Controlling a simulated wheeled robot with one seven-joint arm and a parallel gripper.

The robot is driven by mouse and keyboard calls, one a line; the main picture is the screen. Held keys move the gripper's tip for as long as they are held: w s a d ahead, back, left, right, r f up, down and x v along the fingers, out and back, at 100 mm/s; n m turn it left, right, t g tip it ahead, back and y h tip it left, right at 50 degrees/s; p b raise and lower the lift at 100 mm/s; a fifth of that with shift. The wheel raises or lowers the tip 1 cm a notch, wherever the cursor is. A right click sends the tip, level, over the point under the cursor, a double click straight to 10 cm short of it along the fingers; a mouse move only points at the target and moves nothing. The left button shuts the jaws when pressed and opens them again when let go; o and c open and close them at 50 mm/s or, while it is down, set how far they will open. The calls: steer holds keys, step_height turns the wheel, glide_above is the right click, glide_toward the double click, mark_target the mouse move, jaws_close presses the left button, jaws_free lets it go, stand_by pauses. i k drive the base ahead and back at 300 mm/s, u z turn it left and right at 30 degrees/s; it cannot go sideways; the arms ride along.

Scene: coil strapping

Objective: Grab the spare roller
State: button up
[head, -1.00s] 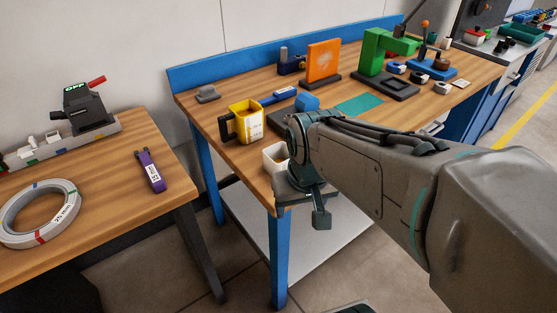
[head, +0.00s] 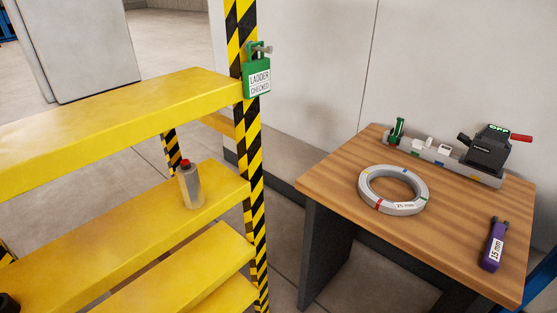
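I cannot make out a spare roller for certain in the head view. A grey fixture (head: 440,160) with a small green upright part (head: 397,131) and white blocks stands along the back of the wooden table. A black device (head: 487,148) with a red lever and a lit green display sits at its right end. A grey coil ring (head: 364,190) marked 25 mm lies flat on the table. A purple tool (head: 493,246) marked 15 mm lies near the right edge. My gripper is out of view.
Yellow steps (head: 110,115) with black-striped posts fill the left side. A bottle with a red cap (head: 190,184) stands on one step. A green tag (head: 257,80) reading "LADDER CHECKED" hangs on a post. Bare floor shows between the steps and the wooden table (head: 330,183).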

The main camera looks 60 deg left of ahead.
mark_target(187, 172)
steer(key=u, duration=2.85)
